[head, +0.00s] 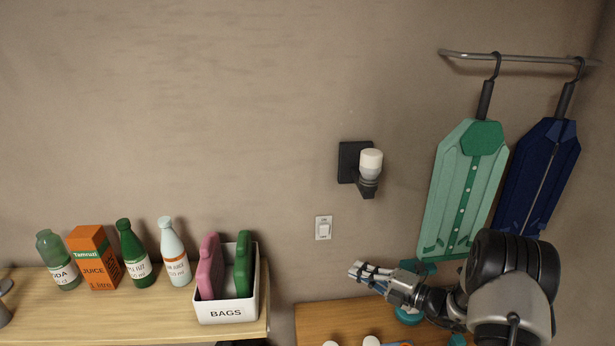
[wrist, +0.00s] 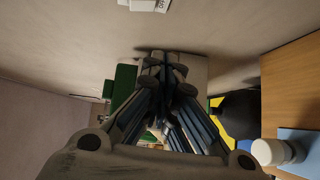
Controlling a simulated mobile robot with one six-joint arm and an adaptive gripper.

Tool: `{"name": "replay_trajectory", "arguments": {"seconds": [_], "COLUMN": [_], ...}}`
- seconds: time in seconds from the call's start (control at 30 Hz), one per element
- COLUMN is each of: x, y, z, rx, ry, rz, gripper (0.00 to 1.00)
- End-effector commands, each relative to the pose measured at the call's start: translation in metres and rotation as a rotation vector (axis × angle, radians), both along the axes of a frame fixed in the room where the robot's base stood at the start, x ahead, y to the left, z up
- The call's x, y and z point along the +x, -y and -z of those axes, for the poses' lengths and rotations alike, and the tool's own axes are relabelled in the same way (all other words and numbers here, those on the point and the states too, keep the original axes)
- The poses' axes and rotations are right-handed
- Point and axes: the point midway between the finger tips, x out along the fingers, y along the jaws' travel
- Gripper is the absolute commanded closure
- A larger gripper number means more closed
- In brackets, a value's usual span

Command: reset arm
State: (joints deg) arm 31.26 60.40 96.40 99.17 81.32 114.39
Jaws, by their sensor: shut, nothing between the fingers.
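My gripper (head: 358,270) is in the lower right of the head view, at the end of my arm, pointing left in front of the wall. Its fingers are together and hold nothing. In the wrist view the closed fingers (wrist: 166,62) fill the middle and hide part of what lies behind them. A white light switch (head: 323,227) is on the wall, up and left of my gripper. No breaker panel can be made out.
A left shelf (head: 240,331) carries bottles, a juice carton (head: 95,258) and a white BAGS bin (head: 227,310). A wall lamp (head: 370,163) is above my gripper. Garment bags (head: 465,185) hang from a rail at right. A wooden surface (head: 312,318) is below my gripper.

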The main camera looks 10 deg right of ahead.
Motion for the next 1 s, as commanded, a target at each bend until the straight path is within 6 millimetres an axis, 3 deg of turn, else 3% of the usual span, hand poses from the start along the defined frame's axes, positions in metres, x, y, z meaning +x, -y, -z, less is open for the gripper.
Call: {"name": "replay_trajectory", "arguments": {"seconds": [0.17,0.3,0.5,0.73,0.97,1.0], "x": [-0.024,-0.071,-0.153,-0.247,-0.323,-0.333], "y": [-0.049,-0.098,-0.140,-0.150,-0.125,-0.119], "z": [-0.043,-0.079,-0.108,-0.119,-0.116,-0.115], "rx": [-0.257,-0.555,-0.945,-1.317,-1.581,1.558], "ry": [0.173,0.411,0.809,1.322,1.863,-1.891], "rz": [-0.204,-0.461,-0.845,-1.316,-1.845,1.883], "gripper": [1.00,1.00,1.00,1.00,1.00,1.00]}}
